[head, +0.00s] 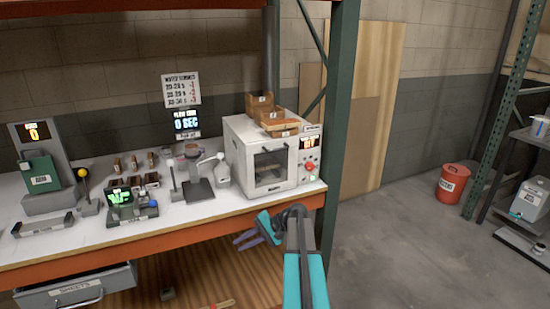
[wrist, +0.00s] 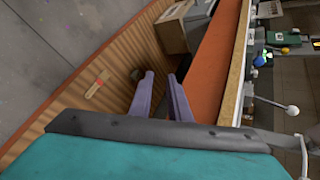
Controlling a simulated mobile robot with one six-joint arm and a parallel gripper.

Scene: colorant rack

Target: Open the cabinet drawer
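A grey drawer unit (head: 118,277) sits under the worktop at the lower left of the head view. Its labelled front (head: 40,297) has a bar handle and is partly cut off by the frame's bottom edge. I cannot tell how far the drawer is out. My gripper (head: 243,240) is in front of the worktop's orange beam, well right of the drawer. Its purple fingers (wrist: 161,85) are apart with nothing between them.
The orange beam (wrist: 214,72) runs close beside my fingers. A wooden lower shelf (head: 225,275) holds a small stick and a dark block. A white oven (head: 262,155) and several instruments stand on the worktop (head: 215,207).

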